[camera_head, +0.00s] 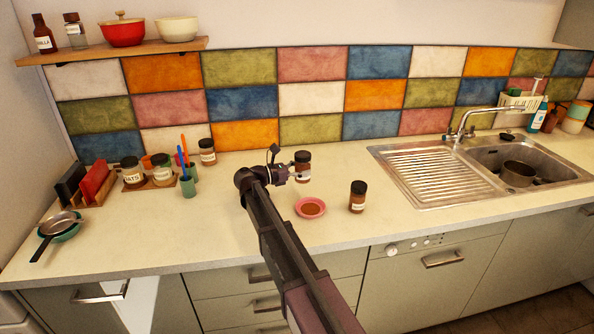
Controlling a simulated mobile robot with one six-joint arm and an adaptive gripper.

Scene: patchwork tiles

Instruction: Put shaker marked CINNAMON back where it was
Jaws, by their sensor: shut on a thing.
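My gripper (293,171) is shut on a shaker (304,165) with a dark lid and brown contents. It holds this shaker upright, over or on the counter behind the pink dish; I cannot tell whether its base touches the counter. A second, similar shaker (357,197) stands on the counter to the right of the dish. A third shaker (207,152) stands at the back left near the tiled wall. The labels on the shakers are too small to read, so I cannot tell which is marked CINNAMON.
A pink dish (298,207) holding brown powder lies in front of the held shaker. At left are a cup (188,187) with colored handles, jars on a wooden board (149,184), a rack and a pan (61,222). A sink (530,158) is at right.

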